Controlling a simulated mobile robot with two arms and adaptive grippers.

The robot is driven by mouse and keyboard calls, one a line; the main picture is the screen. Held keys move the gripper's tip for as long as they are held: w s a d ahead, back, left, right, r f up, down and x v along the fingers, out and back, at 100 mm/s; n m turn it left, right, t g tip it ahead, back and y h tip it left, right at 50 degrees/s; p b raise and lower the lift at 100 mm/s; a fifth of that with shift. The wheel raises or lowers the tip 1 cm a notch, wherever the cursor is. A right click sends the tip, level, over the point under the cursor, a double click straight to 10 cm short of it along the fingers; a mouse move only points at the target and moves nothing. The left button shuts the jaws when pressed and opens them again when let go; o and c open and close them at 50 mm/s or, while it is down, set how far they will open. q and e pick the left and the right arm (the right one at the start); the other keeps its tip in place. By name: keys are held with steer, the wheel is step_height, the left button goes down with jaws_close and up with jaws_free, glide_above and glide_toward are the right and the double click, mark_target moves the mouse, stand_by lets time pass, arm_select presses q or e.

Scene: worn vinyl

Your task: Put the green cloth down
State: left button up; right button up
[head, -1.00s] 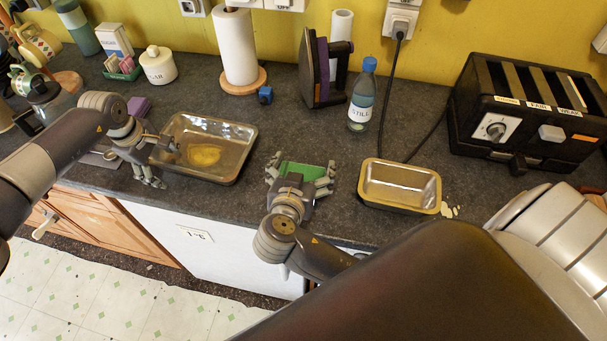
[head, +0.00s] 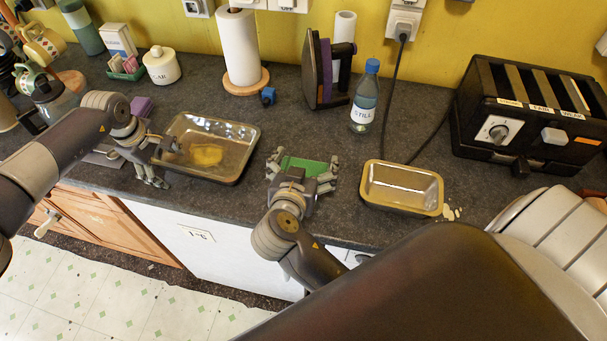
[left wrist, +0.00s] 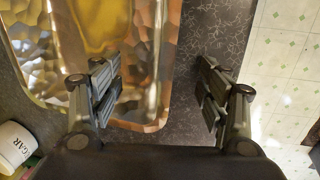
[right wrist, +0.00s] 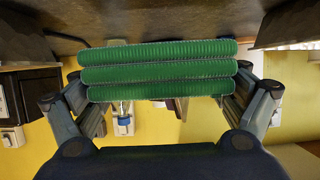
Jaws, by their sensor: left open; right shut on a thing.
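The green cloth (head: 303,167) is folded in several layers, and its stacked edges fill the middle of the right wrist view (right wrist: 160,70). My right gripper (head: 302,177) is shut on the cloth, with a finger at each end of it, near the front of the dark counter between the two metal trays. In the right wrist view the counter surface lies close to the cloth; I cannot tell whether they touch. My left gripper (head: 160,166) is open and empty at the front left corner of the larger tray, and its spread fingers (left wrist: 160,95) show in the left wrist view.
The larger metal tray (head: 243,134) holds a yellow patch. A smaller metal tin (head: 436,196) stands right of the cloth, with pale crumbs beside it. A bottle (head: 364,97), an iron (head: 322,75) and a paper roll (head: 240,50) stand behind; a toaster (head: 530,115) is at right.

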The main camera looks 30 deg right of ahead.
steer(key=shift+f, duration=2.75)
steer(key=shift+f, duration=0.15)
steer(key=o, duration=0.8)
steer(key=v, duration=1.2)
steer(key=shift+r, duration=0.25)
steer(key=shift+w, duration=0.1)
